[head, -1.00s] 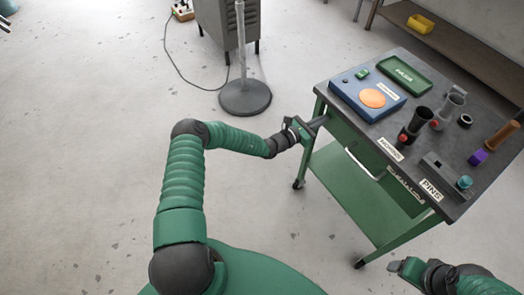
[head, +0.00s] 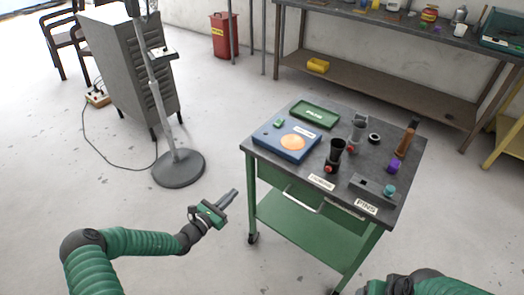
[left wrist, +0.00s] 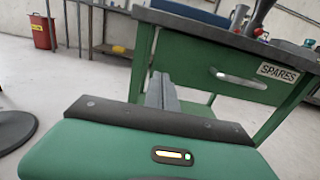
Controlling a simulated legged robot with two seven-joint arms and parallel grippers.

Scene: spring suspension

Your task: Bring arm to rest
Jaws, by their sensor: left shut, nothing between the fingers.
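My left gripper (head: 230,196) is shut and empty. It hangs in the air over the floor, just left of the green cart and below its top, apart from it. In the left wrist view its closed fingers (left wrist: 161,92) point at the cart's side. My right gripper (head: 385,288) shows only in part at the bottom edge of the head view; its fingers cannot be made out. The green cart (head: 300,222) has a dark top (head: 262,139) and a drawer with a pale handle (head: 303,200).
A round-based stand (head: 178,170) and grey cabinet (head: 122,70) stand left. Floor between is clear.

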